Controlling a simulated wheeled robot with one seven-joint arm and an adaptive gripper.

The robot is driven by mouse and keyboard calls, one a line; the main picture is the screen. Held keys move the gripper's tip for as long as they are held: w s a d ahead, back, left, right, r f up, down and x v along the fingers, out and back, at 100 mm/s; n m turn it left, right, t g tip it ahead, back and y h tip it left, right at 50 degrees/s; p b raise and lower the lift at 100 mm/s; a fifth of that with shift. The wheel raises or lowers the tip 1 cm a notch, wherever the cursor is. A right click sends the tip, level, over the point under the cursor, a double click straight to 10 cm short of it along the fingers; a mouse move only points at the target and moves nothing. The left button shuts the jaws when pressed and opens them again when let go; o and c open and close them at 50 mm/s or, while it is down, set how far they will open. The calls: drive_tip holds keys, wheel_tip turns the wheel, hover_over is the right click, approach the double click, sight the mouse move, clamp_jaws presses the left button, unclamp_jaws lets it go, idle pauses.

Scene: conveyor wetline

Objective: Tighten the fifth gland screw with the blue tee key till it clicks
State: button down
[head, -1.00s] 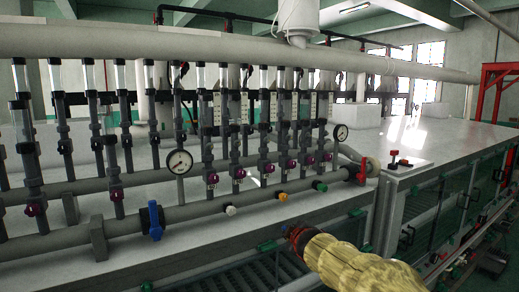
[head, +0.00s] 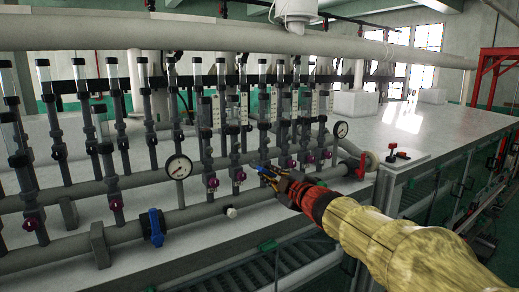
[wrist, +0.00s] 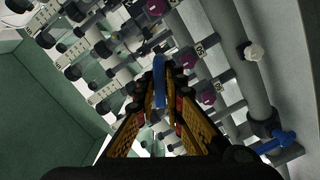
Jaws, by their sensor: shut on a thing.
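My gripper (head: 270,177) reaches in from the lower right in the head view, in front of the pipe rack. It is shut on a slim blue object that looks like the blue tee key (wrist: 159,75), held between the yellow-lined fingers in the wrist view. Its far end is hard to make out, and I see no contact with a screw. A row of upright tubes with purple knobs (head: 212,183) stands behind the gripper. The gland screws are too small to tell apart, so I cannot pick out the fifth.
A lower pipe carries a blue valve handle (head: 156,226) and a white cap (head: 231,212). Two round gauges (head: 179,167) stand on the upper manifold. A thick grey pipe (head: 200,37) crosses above. The white bench top (head: 400,120) at right is mostly clear.

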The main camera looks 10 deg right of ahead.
sight(259, 167)
drive_tip(key=shift+n+y, duration=0.5)
drive_tip(key=shift+y, duration=0.3)
drive_tip(key=a+r, duration=0.1)
drive_tip(key=r, duration=0.2)
drive_tip(key=s+a+r+p, duration=0.1)
drive_tip(key=r, duration=0.1)
drive_tip(key=shift+a, duration=0.3)
drive_tip(key=shift+d, duration=0.15)
drive_tip(key=shift+x, duration=1.25)
drive_tip(key=shift+x, duration=0.9)
drive_tip(key=c, duration=2.4)
unclamp_jaws()
clamp_jaws()
